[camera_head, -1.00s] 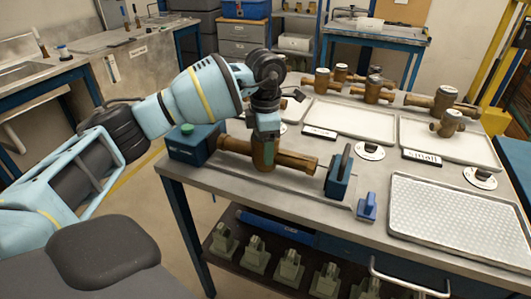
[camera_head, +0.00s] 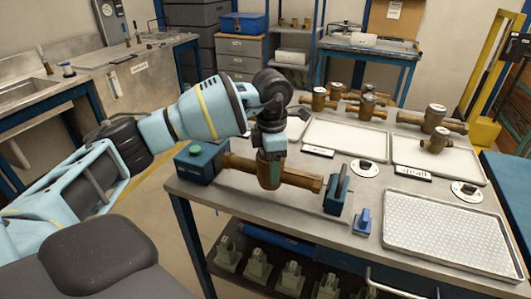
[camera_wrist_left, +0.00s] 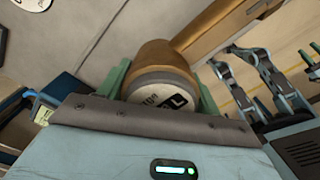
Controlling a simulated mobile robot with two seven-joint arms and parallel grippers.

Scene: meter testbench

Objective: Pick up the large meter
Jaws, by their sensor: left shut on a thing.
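The large meter (camera_head: 269,174) is a brass-brown body with a long pipe end on each side. It lies level at the test bench, between a dark teal box (camera_head: 200,163) and a blue upright clamp (camera_head: 338,190). My left gripper (camera_head: 270,150) comes down from above and is shut on the meter's upper part. In the left wrist view, the meter's round white face (camera_wrist_left: 165,97) and brown body sit between two green fingers. I cannot tell whether the meter is clear of its support. My right gripper is not in view.
Several smaller brass meters (camera_head: 368,105) stand at the back. A small blue block (camera_head: 362,221) stands near the front edge. Green fixtures (camera_head: 257,265) fill the lower shelf.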

